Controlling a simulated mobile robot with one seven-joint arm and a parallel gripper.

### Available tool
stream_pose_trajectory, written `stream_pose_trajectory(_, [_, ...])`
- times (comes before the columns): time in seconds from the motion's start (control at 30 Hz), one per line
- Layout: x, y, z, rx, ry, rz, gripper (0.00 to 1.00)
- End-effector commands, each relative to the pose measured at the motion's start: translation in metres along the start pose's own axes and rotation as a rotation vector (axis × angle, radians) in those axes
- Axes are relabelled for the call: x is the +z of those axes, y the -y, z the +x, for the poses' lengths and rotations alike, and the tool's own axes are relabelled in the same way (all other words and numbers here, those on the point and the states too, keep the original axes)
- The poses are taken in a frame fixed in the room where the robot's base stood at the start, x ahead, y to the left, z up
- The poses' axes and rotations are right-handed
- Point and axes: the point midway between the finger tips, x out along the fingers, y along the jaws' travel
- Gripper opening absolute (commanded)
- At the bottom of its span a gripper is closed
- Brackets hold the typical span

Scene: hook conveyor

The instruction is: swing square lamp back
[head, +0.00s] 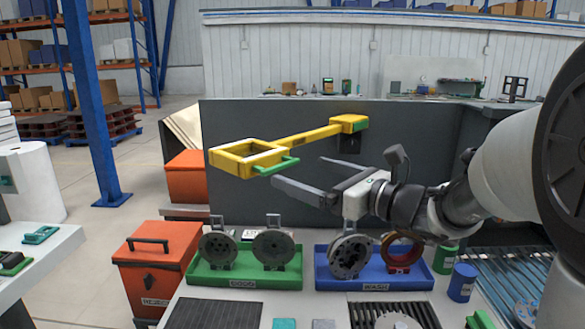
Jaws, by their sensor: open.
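The square lamp (245,158) is a yellow square frame on a long yellow arm. Its arm runs back and right to a yellow mount (349,124) at the dark grey panel. A green handle (277,166) sits on the frame's near right side. The lamp hangs out over the left part of the bench, above the green tray. My gripper (299,172) is open, its two long grey fingers pointing left. The fingertips are close to the green handle in the picture. I cannot tell whether they touch it. Nothing shows between the fingers.
Below stand a green tray (235,283) and a blue tray (375,285), both holding round metal parts. An orange bin (155,270) stands left of the bench. Green (445,259) and blue (462,282) cans stand at right. The dark grey panel (235,125) closes the back.

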Motion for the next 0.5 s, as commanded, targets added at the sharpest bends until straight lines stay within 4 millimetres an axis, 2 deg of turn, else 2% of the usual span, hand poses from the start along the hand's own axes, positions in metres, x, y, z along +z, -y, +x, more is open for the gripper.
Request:
stream_pose_trajectory(0.03, [0.000, -0.001, 0.011, 0.005, -0.001, 0.000, 1.00])
stream_pose_trajectory(0.2, [0.000, -0.001, 0.037, 0.003, -0.001, -0.001, 1.00])
stream_pose_trajectory(0.33, [0.000, 0.000, 0.049, 0.002, 0.000, -0.001, 1.00])
stream_pose_trajectory(0.5, [0.000, 0.000, 0.053, 0.000, -0.001, -0.001, 1.00])
